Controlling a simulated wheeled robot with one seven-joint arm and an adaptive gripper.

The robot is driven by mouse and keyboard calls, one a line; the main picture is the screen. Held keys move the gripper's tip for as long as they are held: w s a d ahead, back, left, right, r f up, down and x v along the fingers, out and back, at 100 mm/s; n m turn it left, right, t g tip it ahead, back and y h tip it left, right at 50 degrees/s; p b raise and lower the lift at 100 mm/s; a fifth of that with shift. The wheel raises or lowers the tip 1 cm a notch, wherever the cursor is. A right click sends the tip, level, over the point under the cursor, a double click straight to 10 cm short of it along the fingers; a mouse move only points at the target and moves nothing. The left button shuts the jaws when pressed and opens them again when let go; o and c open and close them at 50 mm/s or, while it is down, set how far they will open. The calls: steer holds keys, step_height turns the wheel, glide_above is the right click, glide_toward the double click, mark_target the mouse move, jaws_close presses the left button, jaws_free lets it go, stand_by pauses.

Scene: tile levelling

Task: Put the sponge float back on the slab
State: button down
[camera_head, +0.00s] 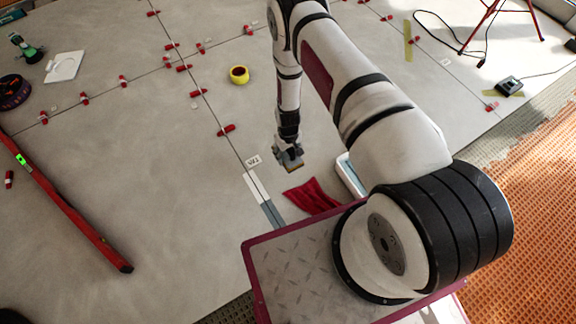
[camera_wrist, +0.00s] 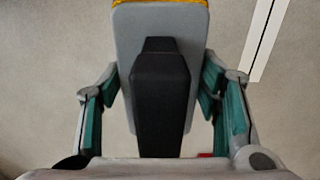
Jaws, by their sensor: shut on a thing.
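The sponge float shows in the wrist view as a grey plate (camera_wrist: 130,45) with a black handle (camera_wrist: 160,90) and a yellow sponge edge at the top. My gripper (camera_wrist: 160,82) has its green-padded fingers on both sides of the handle and is shut on it. In the head view my gripper (camera_head: 288,152) points down over the slab, with the float (camera_head: 294,167) under it. The slab (camera_head: 190,190) is pale grey and large. I cannot tell whether the float touches the slab or hangs just above it; its underside is hidden.
A red cloth (camera_head: 312,197) and a white tray (camera_head: 348,174) lie right of the float. A white-and-grey strip (camera_head: 264,198) lies in front. A red spirit level (camera_head: 75,217) lies left. The slab between is clear.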

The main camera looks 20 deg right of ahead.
step_height(320, 180, down, 8)
steer(key=b, duration=0.3)
steer(key=shift+f, duration=0.1)
steer(key=c, duration=0.5)
jaws_free()
